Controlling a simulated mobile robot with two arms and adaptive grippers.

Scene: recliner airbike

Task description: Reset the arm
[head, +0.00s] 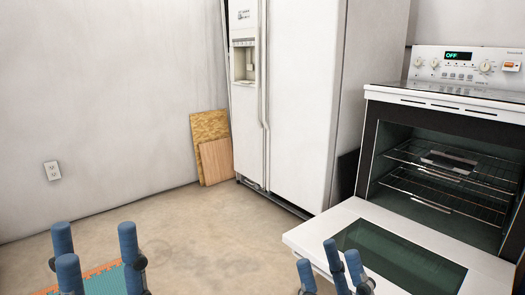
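My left gripper (97,243) is in the bottom left corner of the head view. Its blue fingers point up and stand well apart, with nothing between them. My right gripper (323,260) is at the bottom, right of centre. Its blue fingers are also spread and hold nothing. It appears in front of the left side of the lowered oven door (350,213); I cannot tell whether it touches the door. Both arms are mostly hidden below the picture's edge.
The white oven (440,110) stands open at right, with a dark flat object (448,162) on its upper rack. A white fridge (300,100) and leaning wooden boards (210,125) stand behind. A teal, orange-edged mat (104,279) lies at lower left. The middle floor is clear.

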